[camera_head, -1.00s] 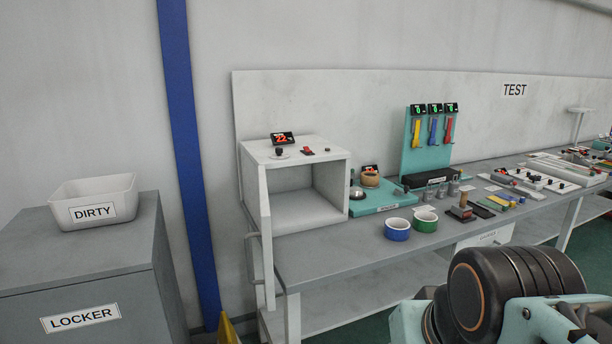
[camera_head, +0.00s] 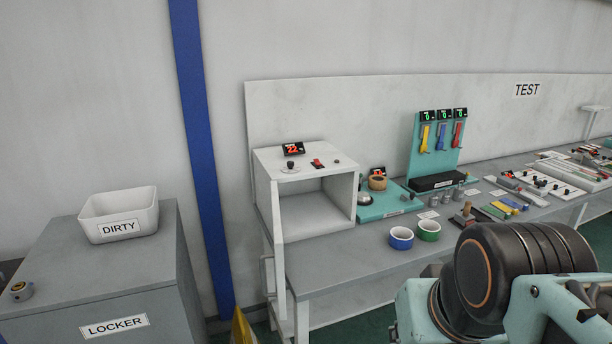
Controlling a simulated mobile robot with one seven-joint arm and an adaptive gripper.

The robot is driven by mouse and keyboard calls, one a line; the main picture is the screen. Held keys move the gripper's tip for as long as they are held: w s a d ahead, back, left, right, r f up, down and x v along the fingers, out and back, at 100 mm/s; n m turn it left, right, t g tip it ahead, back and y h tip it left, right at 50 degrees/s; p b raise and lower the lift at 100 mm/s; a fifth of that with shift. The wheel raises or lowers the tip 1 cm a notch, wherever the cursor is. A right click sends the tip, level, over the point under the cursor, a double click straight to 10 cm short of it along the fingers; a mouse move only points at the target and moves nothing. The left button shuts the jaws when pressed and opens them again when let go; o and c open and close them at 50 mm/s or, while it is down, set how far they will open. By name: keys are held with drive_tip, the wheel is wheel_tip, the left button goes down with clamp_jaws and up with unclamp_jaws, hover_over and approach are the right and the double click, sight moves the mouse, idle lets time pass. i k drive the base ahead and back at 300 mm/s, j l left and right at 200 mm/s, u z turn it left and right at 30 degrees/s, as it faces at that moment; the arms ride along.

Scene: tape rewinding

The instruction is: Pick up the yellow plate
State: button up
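A small flat yellow strip (camera_head: 514,204) lies among blue and green strips on the workbench, right of the green bowl; it is small in view, and I cannot tell for sure that it is the yellow plate. Another yellow piece (camera_head: 425,138) hangs at the left of the teal rack (camera_head: 414,165), beside a blue and a red one. My arm fills the lower right corner and hides part of the bench. My gripper is not in view.
The workbench (camera_head: 345,265) carries an open white box (camera_head: 318,205), a blue bowl (camera_head: 401,238) and a green bowl (camera_head: 429,231).

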sight(514, 212)
drive_tip(key=k+j+u, duration=0.1)
drive_tip(key=j+u, duration=0.15)
drive_tip(key=j, duration=0.55)
drive_tip(key=z, duration=1.45)
drive_tip(key=i+l, duration=0.1)
drive_tip(key=i, duration=0.65)
drive_tip(key=i+l, duration=0.15)
drive_tip(key=i, duration=0.6)
drive_tip(key=i+l+u, duration=0.1)
drive_tip(key=i, duration=0.65)
drive_tip(key=i+l, duration=0.65)
drive_tip(key=i, duration=0.25)
